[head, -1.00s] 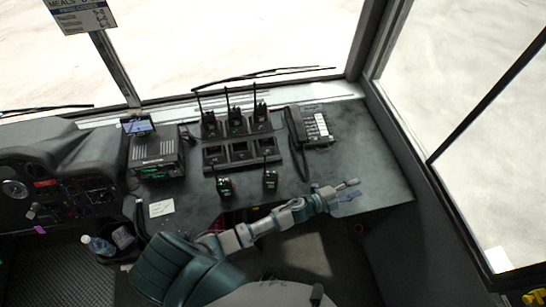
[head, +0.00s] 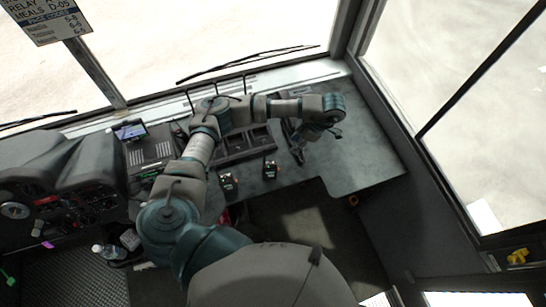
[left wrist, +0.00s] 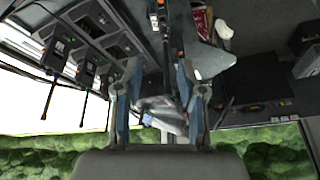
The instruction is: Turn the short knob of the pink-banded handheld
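Two small dark handhelds stand on the console's front part in the head view, one at left (head: 228,183) and one at right (head: 270,170). I cannot make out a pink band or a short knob on either. My left gripper (head: 298,152) points down over the console, right of the right handheld and apart from it. In the left wrist view its two fingers (left wrist: 157,100) are spread with nothing held between them. A dark handheld with an orange patch (left wrist: 157,18) shows beyond the fingers. My right gripper is not in view.
A charger rack (head: 235,146) lies behind the handhelds, partly covered by my left arm. Handhelds with antennas (left wrist: 60,48) stand there in the left wrist view. A printer-like box (head: 150,152) is at left. The console's right part (head: 365,150) is clear.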

